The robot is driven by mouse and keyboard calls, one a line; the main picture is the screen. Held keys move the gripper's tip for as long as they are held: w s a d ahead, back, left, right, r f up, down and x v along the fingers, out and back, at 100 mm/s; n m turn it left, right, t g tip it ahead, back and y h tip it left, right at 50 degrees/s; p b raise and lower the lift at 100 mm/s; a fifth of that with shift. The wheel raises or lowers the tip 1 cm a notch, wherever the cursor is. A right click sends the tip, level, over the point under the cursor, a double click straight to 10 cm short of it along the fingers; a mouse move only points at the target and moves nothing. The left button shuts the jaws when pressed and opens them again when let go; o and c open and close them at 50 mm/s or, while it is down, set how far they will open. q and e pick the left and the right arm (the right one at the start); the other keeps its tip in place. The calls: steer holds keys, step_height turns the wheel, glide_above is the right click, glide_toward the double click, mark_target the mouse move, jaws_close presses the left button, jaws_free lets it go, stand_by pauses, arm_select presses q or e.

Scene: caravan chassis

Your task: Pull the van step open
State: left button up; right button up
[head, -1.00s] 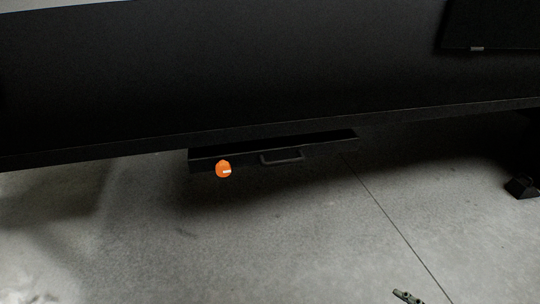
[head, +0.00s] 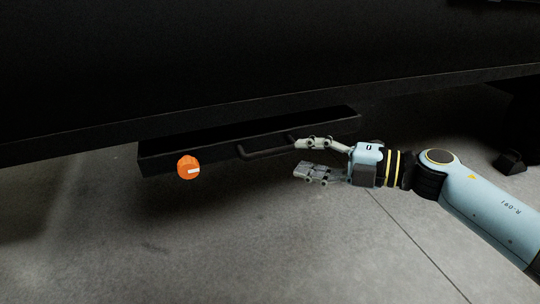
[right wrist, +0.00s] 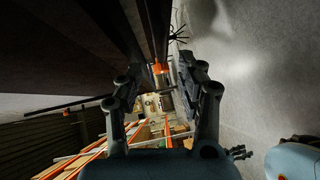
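The van step (head: 205,139) is a dark, shallow box under the lower edge of the dark van body. A black bar handle (head: 264,153) is on its front, right of an orange knob (head: 189,168) with a white mark. My right gripper (head: 297,158) is open beside the handle's right end. Its upper fingertip is close to that end, and I cannot tell whether they touch. In the right wrist view the gripper (right wrist: 160,75) shows its two fingers apart, with an orange part (right wrist: 160,68) beyond them. I cannot make out the handle there. My left gripper is out of view.
The van body (head: 250,60) hangs low above the step. A dark foot or support (head: 511,161) stands on the floor at the right. The grey concrete floor (head: 230,240) in front of the step is clear.

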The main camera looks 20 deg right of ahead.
mark_target(277, 154)
steer(key=b+x, duration=0.1)
steer(key=x, duration=0.5)
steer(key=shift+w+a+f, duration=0.15)
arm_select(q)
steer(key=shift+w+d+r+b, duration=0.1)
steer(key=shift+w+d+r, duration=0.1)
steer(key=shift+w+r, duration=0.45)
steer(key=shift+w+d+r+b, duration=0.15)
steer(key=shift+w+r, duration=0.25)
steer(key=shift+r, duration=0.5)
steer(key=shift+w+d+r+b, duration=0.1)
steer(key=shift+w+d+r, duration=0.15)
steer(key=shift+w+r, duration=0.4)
arm_select(e)
steer(key=shift+w+a, duration=0.45)
steer(key=shift+a, duration=0.05)
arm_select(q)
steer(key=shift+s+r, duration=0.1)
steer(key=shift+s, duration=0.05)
arm_select(e)
jaws_close()
